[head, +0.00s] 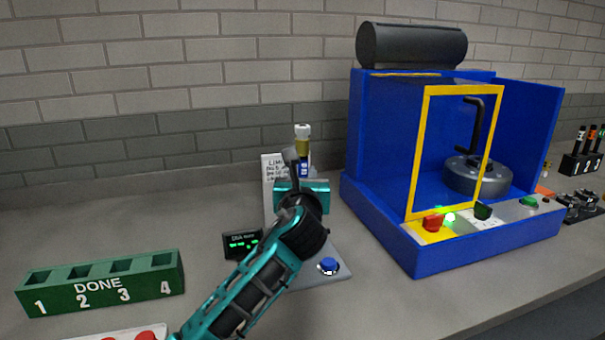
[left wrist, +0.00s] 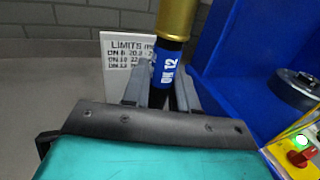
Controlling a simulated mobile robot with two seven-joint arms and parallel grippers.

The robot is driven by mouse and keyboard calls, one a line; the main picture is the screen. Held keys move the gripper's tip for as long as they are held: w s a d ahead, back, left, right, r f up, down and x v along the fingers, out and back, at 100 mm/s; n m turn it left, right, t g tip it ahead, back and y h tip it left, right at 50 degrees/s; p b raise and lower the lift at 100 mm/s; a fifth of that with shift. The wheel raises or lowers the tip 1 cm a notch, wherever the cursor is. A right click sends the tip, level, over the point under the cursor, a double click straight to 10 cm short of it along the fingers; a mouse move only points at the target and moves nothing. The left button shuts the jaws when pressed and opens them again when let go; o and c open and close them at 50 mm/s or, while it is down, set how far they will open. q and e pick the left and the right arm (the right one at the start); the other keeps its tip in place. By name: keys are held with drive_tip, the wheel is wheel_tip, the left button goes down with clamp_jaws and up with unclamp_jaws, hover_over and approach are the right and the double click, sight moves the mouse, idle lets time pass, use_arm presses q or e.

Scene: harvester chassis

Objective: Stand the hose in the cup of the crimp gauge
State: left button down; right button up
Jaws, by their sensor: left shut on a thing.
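The hose (head: 302,148) is upright, with a pale top end, a gold ferrule and a blue band. In the left wrist view the band of the hose (left wrist: 169,68) reads "DN 12". My left gripper (head: 294,166) is shut on the hose below the ferrule. The crimp gauge (head: 335,257) is a grey base with a blue button and a dark display (head: 242,244) with green digits. My arm covers the middle of the gauge. Its cup and the hose's lower end are hidden, so I cannot tell whether the hose is in the cup. My right gripper is not in view.
A white limits card (head: 270,182) stands behind the gripper. A blue crimping machine (head: 378,150) with a yellow-framed guard stands to the right. A green DONE rack (head: 102,284) with numbered slots sits at left. The bench between rack and wall is clear.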

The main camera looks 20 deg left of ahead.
use_arm(q)
drive_tip(key=shift+f+b, duration=0.65)
drive_tip(key=shift+f, duration=1.25)
drive_tip(key=c, duration=0.8)
unclamp_jaws()
drive_tip(key=shift+f, duration=0.1)
drive_tip(key=p+v, duration=0.1)
drive_tip(key=v, duration=1.2)
